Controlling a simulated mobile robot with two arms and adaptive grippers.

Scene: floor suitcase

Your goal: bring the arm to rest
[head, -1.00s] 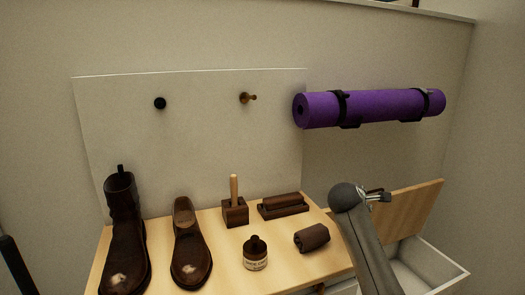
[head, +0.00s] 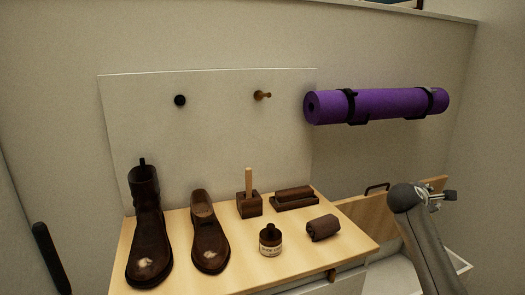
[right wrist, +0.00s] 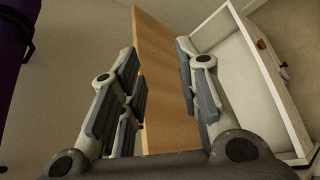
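My right arm rises at the right of the head view, in front of the wooden panel and the white open box. Its gripper (head: 448,196) is small and partly hidden behind the wrist there. In the right wrist view my right gripper (right wrist: 158,65) has its fingers spread wide apart. The wooden panel (right wrist: 165,85) shows in the gap between the fingers; I see no grip on it, and I cannot tell how far beyond the fingertips it is. My left gripper is not in view.
A wooden-topped bench (head: 190,285) holds a tall boot (head: 147,235), a shoe (head: 209,235), a bottle (head: 270,241), a brown roll (head: 323,228), a brush block (head: 295,199) and a stand (head: 249,206). A purple mat (head: 390,104) hangs on the wall. The white box (right wrist: 262,90) stands right.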

